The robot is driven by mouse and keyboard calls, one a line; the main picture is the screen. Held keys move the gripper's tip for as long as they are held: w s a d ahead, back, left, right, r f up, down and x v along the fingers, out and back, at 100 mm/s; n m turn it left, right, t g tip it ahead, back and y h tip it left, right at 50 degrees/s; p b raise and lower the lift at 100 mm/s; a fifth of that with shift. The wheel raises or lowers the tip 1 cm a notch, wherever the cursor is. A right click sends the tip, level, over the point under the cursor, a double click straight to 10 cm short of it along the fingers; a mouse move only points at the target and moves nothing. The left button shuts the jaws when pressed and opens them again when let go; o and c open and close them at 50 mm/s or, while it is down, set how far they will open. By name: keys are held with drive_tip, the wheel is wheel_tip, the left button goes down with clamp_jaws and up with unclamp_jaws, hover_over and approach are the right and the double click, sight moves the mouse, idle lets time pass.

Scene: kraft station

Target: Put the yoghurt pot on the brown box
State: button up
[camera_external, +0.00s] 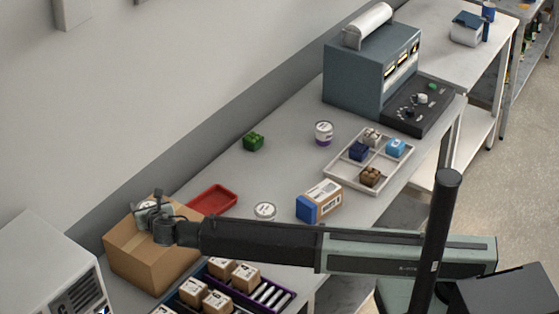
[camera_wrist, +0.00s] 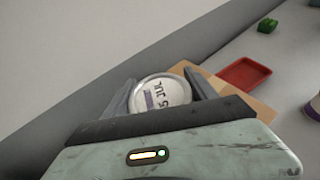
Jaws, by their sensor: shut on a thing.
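The yoghurt pot (camera_wrist: 160,93) has a white lid printed "5 JUL" and sits between the two fingers of my gripper (camera_wrist: 159,80) in the wrist view. In the external view my gripper (camera_external: 160,212) is shut on the pot (camera_external: 146,207) over the top of the brown box (camera_external: 150,258), with the pot partly hidden by the fingers. The brown box also shows behind the right finger in the wrist view (camera_wrist: 232,86). I cannot tell whether the pot's base touches the box.
A red tray (camera_external: 212,199) lies beside the box. Two other white-lidded pots (camera_external: 265,211) (camera_external: 323,132), a blue-and-brown carton (camera_external: 320,202) and a green block (camera_external: 253,142) stand on the table. A divided tray (camera_external: 340,174) is farther back. A crate of small boxes (camera_external: 283,304) is in front.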

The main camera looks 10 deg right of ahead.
drive_tip(key=o, duration=1.1)
drive_tip(key=shift+f, duration=0.1)
drive_tip(key=o, duration=0.4)
drive_tip(key=shift+r, duration=0.2)
drive_tip(key=p+v, duration=0.4)
drive_tip(key=v, duration=0.8)
drive_tip(key=shift+p, duration=0.35)
